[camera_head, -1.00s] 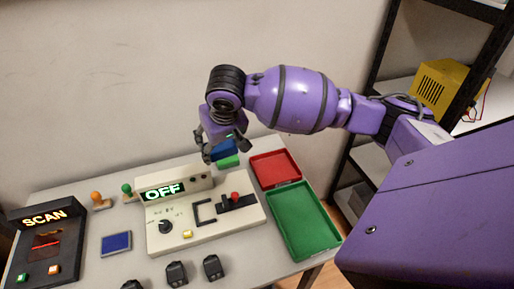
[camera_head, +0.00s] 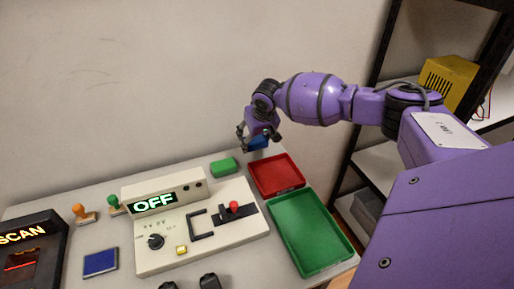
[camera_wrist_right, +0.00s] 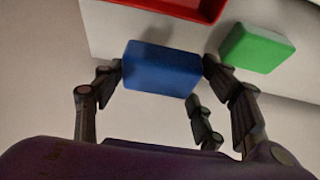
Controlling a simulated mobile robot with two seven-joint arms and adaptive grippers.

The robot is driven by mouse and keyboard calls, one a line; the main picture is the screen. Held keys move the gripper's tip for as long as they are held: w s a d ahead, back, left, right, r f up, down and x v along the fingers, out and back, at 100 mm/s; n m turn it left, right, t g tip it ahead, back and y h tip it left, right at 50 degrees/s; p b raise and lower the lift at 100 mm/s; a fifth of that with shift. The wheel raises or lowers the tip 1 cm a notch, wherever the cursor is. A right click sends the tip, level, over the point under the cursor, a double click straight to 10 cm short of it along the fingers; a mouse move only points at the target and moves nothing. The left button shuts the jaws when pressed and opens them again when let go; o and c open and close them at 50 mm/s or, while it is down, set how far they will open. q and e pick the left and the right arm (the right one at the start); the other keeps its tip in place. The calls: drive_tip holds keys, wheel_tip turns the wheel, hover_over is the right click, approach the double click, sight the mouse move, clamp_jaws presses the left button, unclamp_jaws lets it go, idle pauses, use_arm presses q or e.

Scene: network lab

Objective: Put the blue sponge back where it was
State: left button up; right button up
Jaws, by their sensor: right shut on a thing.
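My right gripper (camera_head: 257,136) is shut on the blue sponge (camera_head: 258,143), holding it near the table's back edge, behind the red tray in the picture. In the right wrist view, the blue sponge (camera_wrist_right: 162,68) sits between the dark fingers of the right gripper (camera_wrist_right: 165,72), with the pale table and wall around it. The sponge looks held above the table; its exact height is unclear. A green sponge (camera_head: 224,167) lies on the table to its left, and also shows in the wrist view (camera_wrist_right: 257,47).
A red tray (camera_head: 254,178) and a green tray (camera_head: 275,217) stand empty at the right. A control box (camera_head: 165,198) reading OFF fills the middle. Two stamps (camera_head: 82,214), a blue pad (camera_head: 100,262) and a SCAN device (camera_head: 30,240) are left. A dark shelf stands right.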

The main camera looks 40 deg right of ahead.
sight(258, 146)
drive_tip(key=shift+w+d+f, duration=0.25)
drive_tip(key=shift+d+f, duration=0.1)
drive_tip(key=shift+f, duration=0.1)
drive_tip(key=shift+w+d+f, duration=0.2)
drive_tip(key=shift+d+f, duration=0.1)
drive_tip(key=shift+f, duration=0.15)
wheel_tip(258, 146, down, 3)
drive_tip(key=shift+d+f+b, duration=0.1)
drive_tip(key=shift+b, duration=0.2)
drive_tip(key=shift+f, duration=0.1)
drive_tip(key=shift+f, duration=0.1)
drive_tip(key=o, duration=1.5)
drive_tip(key=shift+o, duration=0.2)
